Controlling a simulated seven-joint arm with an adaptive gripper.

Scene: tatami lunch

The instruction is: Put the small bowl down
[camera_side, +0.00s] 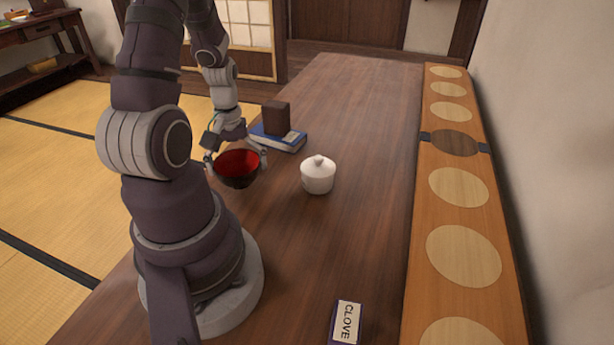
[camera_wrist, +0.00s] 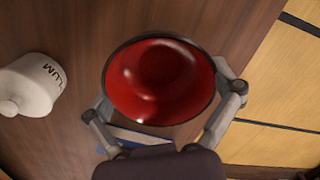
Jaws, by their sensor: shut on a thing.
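The small bowl (camera_side: 238,180) is black outside and red inside, and it is upright. My gripper (camera_side: 236,164) is shut on it, with one finger on each side. The bowl is near the left edge of the wooden table (camera_side: 345,100). I cannot tell whether its base touches the table.
A white lidded jar (camera_side: 318,177) stands right of the bowl. Behind it, a blue book (camera_side: 290,143) bears a brown block (camera_side: 277,118). A CLOVE box (camera_side: 346,323) lies at the front. A long board with round discs (camera_side: 440,210) runs along the right.

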